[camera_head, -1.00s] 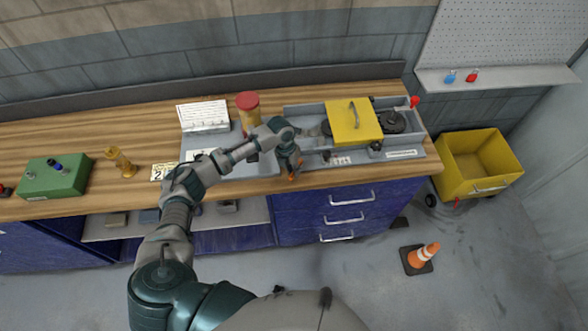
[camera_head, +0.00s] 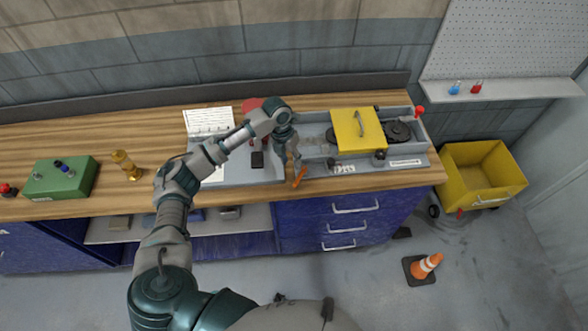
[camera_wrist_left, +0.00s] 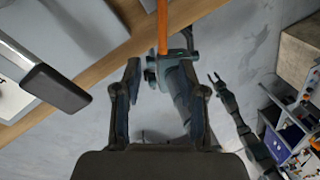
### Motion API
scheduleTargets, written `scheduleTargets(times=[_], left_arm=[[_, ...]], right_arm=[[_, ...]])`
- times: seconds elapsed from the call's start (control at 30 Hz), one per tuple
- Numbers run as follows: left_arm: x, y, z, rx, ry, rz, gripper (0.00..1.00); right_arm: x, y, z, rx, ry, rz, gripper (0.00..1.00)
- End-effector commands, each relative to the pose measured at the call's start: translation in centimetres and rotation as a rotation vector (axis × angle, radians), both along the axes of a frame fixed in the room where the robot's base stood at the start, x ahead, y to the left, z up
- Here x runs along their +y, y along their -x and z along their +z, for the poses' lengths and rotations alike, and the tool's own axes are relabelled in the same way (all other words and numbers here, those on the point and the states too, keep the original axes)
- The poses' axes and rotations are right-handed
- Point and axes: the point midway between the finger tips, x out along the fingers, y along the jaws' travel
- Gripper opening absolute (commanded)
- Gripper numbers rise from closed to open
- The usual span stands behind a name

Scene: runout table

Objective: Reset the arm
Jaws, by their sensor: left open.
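My left gripper (camera_head: 296,165) is open at the front edge of the bench, pointing down. An orange bar (camera_head: 300,177) stands out at the bench edge beside its fingertips. In the left wrist view the bar (camera_wrist_left: 176,22) lies beyond the open fingers (camera_wrist_left: 161,75), with no grip on it; whether they touch cannot be told. A black block (camera_head: 258,160) sits on the grey plate left of the gripper; the wrist view shows a black-ended metal lever (camera_wrist_left: 55,90) there. A slim forked limb (camera_wrist_left: 225,95), probably my right arm, hangs far below; its jaws are too small to judge.
A grey machine tray with a yellow cover (camera_head: 358,130) and a red knob (camera_head: 420,111) stands to the right. A red-topped thing is partly behind my arm. A green box (camera_head: 60,179) and a brass piece (camera_head: 123,163) stand left. A yellow bin (camera_head: 480,172) and cone (camera_head: 426,265) are on the floor.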

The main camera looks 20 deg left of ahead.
Motion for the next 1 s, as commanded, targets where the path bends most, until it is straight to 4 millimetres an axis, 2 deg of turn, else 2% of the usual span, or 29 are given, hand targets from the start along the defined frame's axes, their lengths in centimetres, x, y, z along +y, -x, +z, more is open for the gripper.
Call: scheduleTargets(times=[0.1, 0.2, 0.73, 0.87, 1.0], left_arm=[[0.3, 0.0, 1.3, -0.001, -0.001, 0.0, 0.41], [0.4, 0.0, 1.8, -0.001, 0.0, 0.0, 0.41], [0.3, 0.1, 1.7, 0.001, 0.0, 0.003, 0.41], [-1.3, 1.2, -0.4, 0.018, 0.0, 0.069, 0.41], [-5.6, 4.9, -5.7, 0.054, 0.021, 0.312, 0.41]], right_arm=[[0.0, 0.0, 0.0, 0.0, 0.0, 0.0, 0.4], [0.0, 0.0, 0.0, 0.0, -0.001, 0.0, 0.4], [0.1, -0.1, 0.0, 0.001, -0.001, 0.0, 0.4], [0.1, -0.1, 0.0, 0.001, -0.001, 0.0, 0.4], [0.1, -0.1, 0.0, 0.001, -0.001, 0.0, 0.4]])
